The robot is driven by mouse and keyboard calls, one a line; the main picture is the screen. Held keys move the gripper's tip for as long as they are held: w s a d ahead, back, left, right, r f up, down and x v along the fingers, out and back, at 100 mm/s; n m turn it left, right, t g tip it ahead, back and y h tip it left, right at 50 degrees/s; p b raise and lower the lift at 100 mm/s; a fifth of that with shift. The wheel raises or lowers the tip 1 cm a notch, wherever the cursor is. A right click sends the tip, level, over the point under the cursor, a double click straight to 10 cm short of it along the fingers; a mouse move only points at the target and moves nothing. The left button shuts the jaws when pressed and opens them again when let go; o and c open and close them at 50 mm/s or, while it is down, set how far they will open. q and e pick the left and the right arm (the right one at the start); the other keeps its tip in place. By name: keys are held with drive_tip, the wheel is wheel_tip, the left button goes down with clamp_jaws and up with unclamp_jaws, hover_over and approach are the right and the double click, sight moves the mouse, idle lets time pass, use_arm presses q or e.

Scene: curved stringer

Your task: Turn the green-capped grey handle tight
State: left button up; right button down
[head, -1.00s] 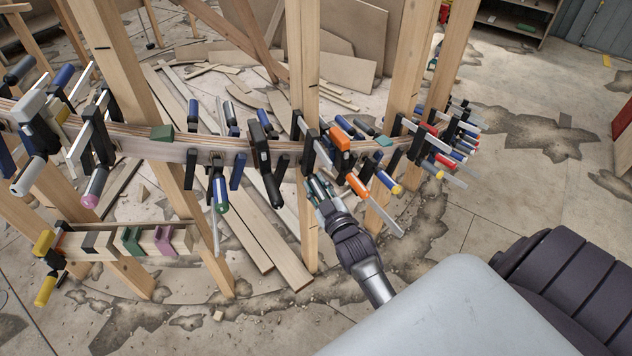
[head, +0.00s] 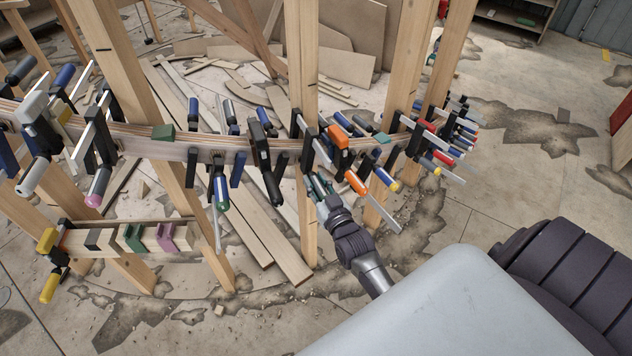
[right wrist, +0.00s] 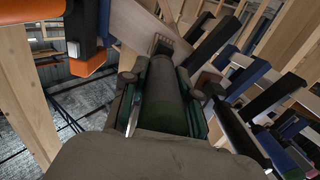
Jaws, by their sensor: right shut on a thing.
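The grey handle with a green cap (right wrist: 164,95) lies between the fingers of my right gripper (right wrist: 163,100) in the right wrist view. The green end faces the palm, and a finger lies along each side. In the head view my right gripper (head: 321,188) reaches up to the curved laminated beam (head: 285,146), just below and left of the orange clamp (head: 340,140). There the gripper mostly covers the handle. My left gripper is not in view.
Wooden posts (head: 303,60) stand close by the right gripper. A lower block with small clamps (head: 135,240) sits at left. Offcuts lie on the floor behind.

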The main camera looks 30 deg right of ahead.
drive_tip(key=shift+f, duration=0.15)
drive_tip(key=c, duration=0.9)
unclamp_jaws()
drive_tip(key=shift+o, duration=0.2)
drive_tip(key=shift+s, duration=0.1)
drive_tip(key=s+a, duration=0.2)
drive_tip(key=s, duration=0.9)
drive_tip(key=shift+s, duration=0.35)
drive_tip(key=shift+s+a+p, duration=0.25)
drive_tip(key=shift+s+p, duration=0.15)
drive_tip(key=shift+s, duration=0.85)
drive_tip(key=shift+s+a+p, duration=0.2)
drive_tip(key=shift+s+p, duration=0.2)
drive_tip(key=shift+s, duration=0.8)
